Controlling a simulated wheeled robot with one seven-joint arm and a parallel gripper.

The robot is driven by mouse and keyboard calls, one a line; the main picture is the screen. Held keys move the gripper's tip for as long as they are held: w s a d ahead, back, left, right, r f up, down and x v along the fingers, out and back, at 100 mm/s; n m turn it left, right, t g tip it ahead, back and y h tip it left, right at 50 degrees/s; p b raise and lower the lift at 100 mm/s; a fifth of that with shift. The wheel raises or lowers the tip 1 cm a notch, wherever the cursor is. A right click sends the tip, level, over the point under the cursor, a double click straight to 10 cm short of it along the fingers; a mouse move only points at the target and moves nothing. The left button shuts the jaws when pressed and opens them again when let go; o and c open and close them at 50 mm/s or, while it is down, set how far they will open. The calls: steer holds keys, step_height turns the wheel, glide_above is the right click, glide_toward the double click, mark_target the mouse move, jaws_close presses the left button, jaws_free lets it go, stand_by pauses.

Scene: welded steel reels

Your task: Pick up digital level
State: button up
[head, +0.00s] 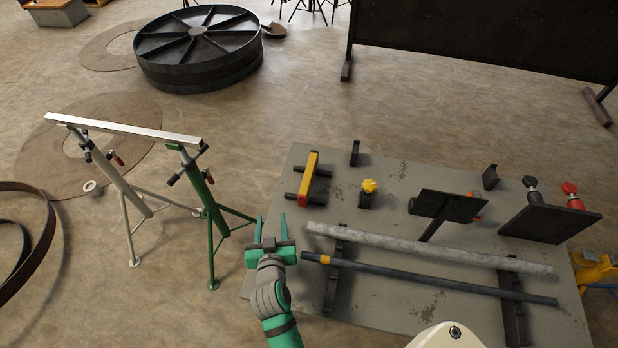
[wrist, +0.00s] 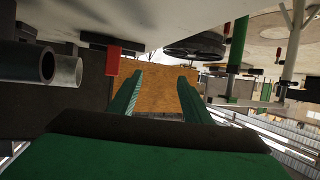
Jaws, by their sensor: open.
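The digital level appears to be the yellow bar (head: 308,176) with a reddish near end, lying across two dark supports at the left part of the grey table. In the wrist view, which is upside down, its red end (wrist: 113,60) shows left of the fingers. My gripper (head: 272,222) is open and empty at the table's left edge, nearer to me and left of the level, apart from it. The fingers also show in the wrist view (wrist: 160,82), with nothing between them.
The grey table (head: 400,165) also holds a pale pipe (head: 430,248), a dark pipe (head: 430,279), a yellow knob (head: 369,186) and dark plates. Left of it, a metal bar (head: 120,130) rests on trestles, the green one (head: 205,205) closest to my gripper. A steel reel (head: 197,50) lies behind.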

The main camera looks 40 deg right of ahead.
steer(key=w+d+r+m+g+h, duration=0.2)
steer(key=w+d+r, duration=0.2)
steer(key=d, duration=0.4)
steer(key=m+g+h, duration=0.1)
steer(key=m, duration=0.1)
glide_toward(307, 176)
steer(key=shift+x, duration=0.9)
steer(key=x, duration=0.4)
steer(key=shift+s+d+f, duration=0.1)
steer(key=shift+d+f, duration=0.05)
steer(key=shift+d, duration=0.1)
steer(key=shift+x, duration=2.9)
steer(key=shift+a, duration=0.1)
jaws_close()
